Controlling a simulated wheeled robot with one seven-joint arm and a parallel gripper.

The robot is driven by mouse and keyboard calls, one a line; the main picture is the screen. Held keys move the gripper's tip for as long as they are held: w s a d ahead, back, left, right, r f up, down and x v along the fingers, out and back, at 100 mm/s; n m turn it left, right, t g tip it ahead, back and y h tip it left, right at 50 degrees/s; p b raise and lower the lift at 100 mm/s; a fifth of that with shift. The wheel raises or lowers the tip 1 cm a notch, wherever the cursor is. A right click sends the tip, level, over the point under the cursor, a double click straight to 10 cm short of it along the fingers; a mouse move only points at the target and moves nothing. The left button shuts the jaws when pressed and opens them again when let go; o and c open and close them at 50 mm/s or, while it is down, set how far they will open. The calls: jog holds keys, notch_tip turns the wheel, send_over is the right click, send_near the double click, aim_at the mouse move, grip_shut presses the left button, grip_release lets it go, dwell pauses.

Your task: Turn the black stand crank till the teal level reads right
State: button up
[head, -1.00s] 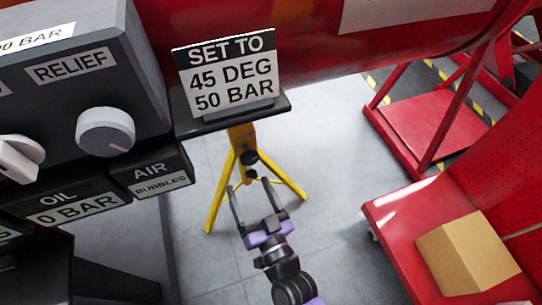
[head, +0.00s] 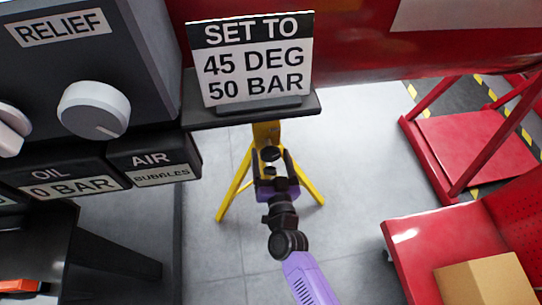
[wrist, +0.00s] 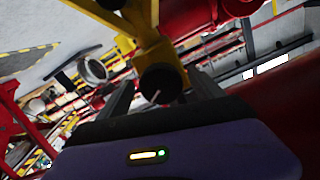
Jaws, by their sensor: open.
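The yellow tripod stand (head: 265,133) stands on the floor below the sign shelf. Its round black crank knob (head: 269,153) faces my gripper; in the wrist view the black knob (wrist: 161,83) shows a pale line on its face. My gripper (head: 272,154) is open, with a finger on each side of the knob in both views. I cannot tell whether the fingers reach past its face or touch it. No teal level can be made out in either view.
A sign (head: 253,62) reading "SET TO 45 DEG 50 BAR" stands on a dark shelf above the stand. A grey panel with a RELIEF knob (head: 94,109) is at the left. A red cart (head: 440,232) with a cardboard box (head: 487,280) is at the right.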

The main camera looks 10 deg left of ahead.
jog(key=shift+w+a, duration=0.1)
jog(key=shift+w, duration=0.1)
jog(key=c, duration=1.4)
jog(key=shift+m, duration=0.3)
